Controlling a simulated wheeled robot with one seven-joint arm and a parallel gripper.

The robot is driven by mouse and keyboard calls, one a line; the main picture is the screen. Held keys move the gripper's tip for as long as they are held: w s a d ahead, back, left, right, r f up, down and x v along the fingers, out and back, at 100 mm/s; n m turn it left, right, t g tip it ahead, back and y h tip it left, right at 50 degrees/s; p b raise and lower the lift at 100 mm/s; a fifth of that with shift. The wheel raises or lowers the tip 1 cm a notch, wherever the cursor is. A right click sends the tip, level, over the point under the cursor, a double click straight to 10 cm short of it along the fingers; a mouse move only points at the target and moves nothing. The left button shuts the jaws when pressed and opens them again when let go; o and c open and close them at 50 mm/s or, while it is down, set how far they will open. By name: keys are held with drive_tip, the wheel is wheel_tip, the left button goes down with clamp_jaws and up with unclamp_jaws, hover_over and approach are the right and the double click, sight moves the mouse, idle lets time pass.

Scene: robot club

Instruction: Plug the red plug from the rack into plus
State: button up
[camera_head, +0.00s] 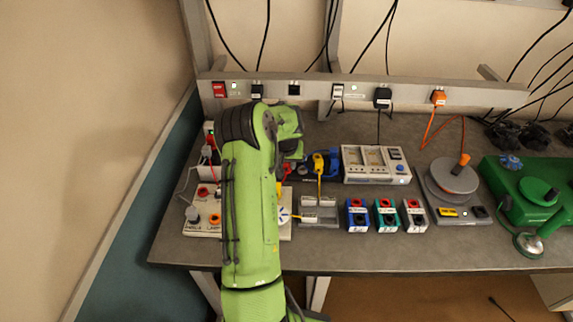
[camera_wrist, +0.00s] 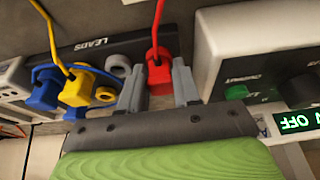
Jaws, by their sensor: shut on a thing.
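The red plug (camera_wrist: 160,74), with a red lead running up from it, is between the two fingers of my gripper (camera_wrist: 160,88) in the wrist view. My gripper is shut on it. The plug is in front of the dark rack marked LEADS (camera_wrist: 128,42); I cannot tell whether it still sits in a rack hole. A yellow plug (camera_wrist: 77,90) and a blue plug (camera_wrist: 46,92) are at the rack to the left. In the head view my green arm hides most of the gripper. I cannot make out a socket marked plus.
In the wrist view a grey-white unit (camera_wrist: 250,45) with a green terminal, a dark knob and a lit OFF display stands close at right. In the head view a white panel (camera_head: 203,222) lies under my arm. Small coloured boxes (camera_head: 385,215) and a meter (camera_head: 375,165) stand right.

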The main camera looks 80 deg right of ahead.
drive_tip(key=shift+r+p, duration=0.65)
drive_tip(key=shift+r, duration=0.55)
drive_tip(key=shift+r+p, duration=1.05)
drive_tip(key=shift+r, duration=0.7)
